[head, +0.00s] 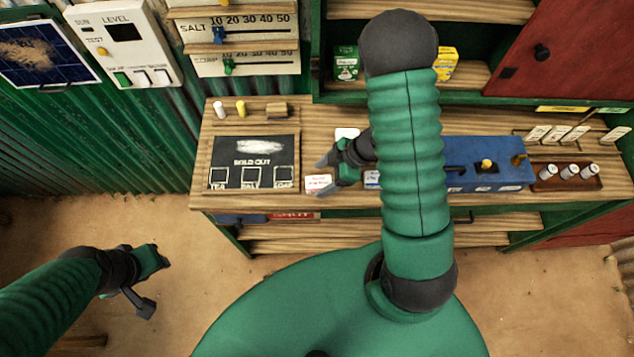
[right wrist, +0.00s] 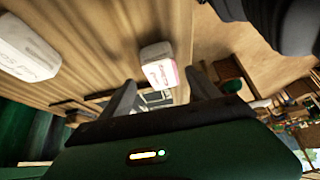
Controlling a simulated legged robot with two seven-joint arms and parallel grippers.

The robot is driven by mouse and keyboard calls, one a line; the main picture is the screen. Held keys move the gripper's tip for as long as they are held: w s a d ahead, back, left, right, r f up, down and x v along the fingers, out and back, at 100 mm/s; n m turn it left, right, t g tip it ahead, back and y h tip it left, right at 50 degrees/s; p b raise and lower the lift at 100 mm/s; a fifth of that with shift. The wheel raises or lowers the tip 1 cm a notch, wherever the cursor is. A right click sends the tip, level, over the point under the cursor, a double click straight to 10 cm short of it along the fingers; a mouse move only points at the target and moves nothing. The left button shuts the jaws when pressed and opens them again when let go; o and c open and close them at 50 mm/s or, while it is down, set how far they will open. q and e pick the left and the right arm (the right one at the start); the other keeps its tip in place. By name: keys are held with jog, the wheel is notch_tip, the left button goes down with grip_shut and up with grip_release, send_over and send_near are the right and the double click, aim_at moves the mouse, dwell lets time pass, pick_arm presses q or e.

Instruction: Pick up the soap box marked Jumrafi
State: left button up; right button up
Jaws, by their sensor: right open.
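Small white boxes stand on the wooden counter; their lettering is too small or blurred for me to read Jumrafi on any of them. One with a red label (head: 318,184) is at my right gripper (head: 332,172). In the right wrist view, a white box with a pink-red face (right wrist: 160,72) shows beyond and between the open, empty fingers (right wrist: 160,90). Another white box (right wrist: 28,48) is at the left there. In the head view a blue-labelled box (head: 372,179) is partly hidden by my right arm. My left gripper (head: 150,282) hangs open and empty over the ground.
A chalkboard (head: 253,149) lies left of the boxes. A blue case (head: 490,152) and a tray of small cylinders (head: 567,184) are to the right. Green (head: 346,63) and yellow (head: 446,64) boxes stand on the shelf behind. My right arm hides the counter's middle.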

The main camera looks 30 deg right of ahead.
aim_at(314, 184)
jog(key=shift+a+f, duration=0.3)
jog(key=shift+f, duration=0.25)
jog(key=shift+a+f, duration=0.25)
jog(key=shift+f, duration=0.3)
jog(key=shift+w+a+f, duration=0.15)
jog(key=c, duration=1.5)
